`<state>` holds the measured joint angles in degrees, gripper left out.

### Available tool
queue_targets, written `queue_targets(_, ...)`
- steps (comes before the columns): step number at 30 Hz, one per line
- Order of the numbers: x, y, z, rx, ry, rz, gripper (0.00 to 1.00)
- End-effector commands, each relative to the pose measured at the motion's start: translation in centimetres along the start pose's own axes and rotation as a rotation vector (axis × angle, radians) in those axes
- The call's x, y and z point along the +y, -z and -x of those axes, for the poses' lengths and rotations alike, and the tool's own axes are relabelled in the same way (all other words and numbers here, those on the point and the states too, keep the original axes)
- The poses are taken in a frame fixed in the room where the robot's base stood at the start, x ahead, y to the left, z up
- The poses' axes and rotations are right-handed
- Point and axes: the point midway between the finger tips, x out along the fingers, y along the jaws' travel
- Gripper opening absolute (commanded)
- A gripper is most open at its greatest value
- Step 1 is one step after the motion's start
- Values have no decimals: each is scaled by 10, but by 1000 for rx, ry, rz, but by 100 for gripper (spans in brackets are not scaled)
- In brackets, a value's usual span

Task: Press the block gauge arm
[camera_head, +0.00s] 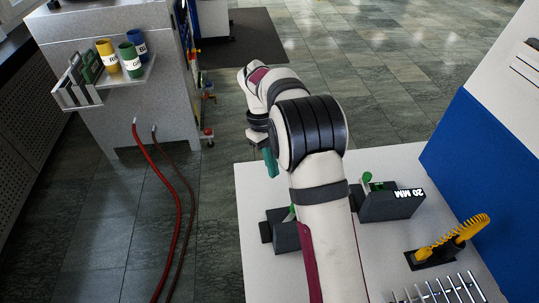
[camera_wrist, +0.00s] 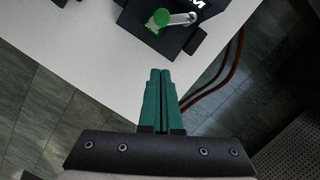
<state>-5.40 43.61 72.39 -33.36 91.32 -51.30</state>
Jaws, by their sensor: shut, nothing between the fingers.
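In the head view a dark block gauge marked "20 MM" (camera_head: 392,204) stands on the white table, with a green-tipped arm (camera_head: 367,178) at its left end. A second dark block (camera_head: 283,236) stands near the table's left edge, partly hidden behind my arm. My gripper (camera_head: 271,163) has teal fingers and hangs near the table's far left corner, apart from both blocks. In the wrist view my gripper (camera_wrist: 160,74) is shut and empty. Ahead of it is a dark block (camera_wrist: 180,38) with a pale arm and round green knob (camera_wrist: 162,17); a gap shows between fingertips and knob.
A yellow coiled part (camera_head: 458,232) and a row of metal rods (camera_head: 440,291) are on the table's right side, near a blue-and-white panel (camera_head: 480,145). A grey cabinet (camera_head: 120,30) with coloured cups (camera_head: 131,60) and red hoses (camera_head: 165,190) stands left, across open floor.

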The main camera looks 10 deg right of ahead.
Motion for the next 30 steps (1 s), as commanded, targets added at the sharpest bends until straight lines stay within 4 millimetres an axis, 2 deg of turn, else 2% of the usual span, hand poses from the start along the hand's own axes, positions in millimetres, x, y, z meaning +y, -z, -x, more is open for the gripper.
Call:
queue_targets(3, 0, 0, 22, 2, -1, -1, 0)
queue_targets(9, -1, 0, 41, 0, -1, 0, 0)
queue_targets(24, -1, -3, 44, 2, 1, -7, 0)
queue_targets(26, -6, -14, 52, 14, 9, -42, 0)
queue_targets(29, -27, -59, 76, 56, 40, -187, 0)
queue_targets(30, -41, -86, 84, 79, 60, -271, 0)
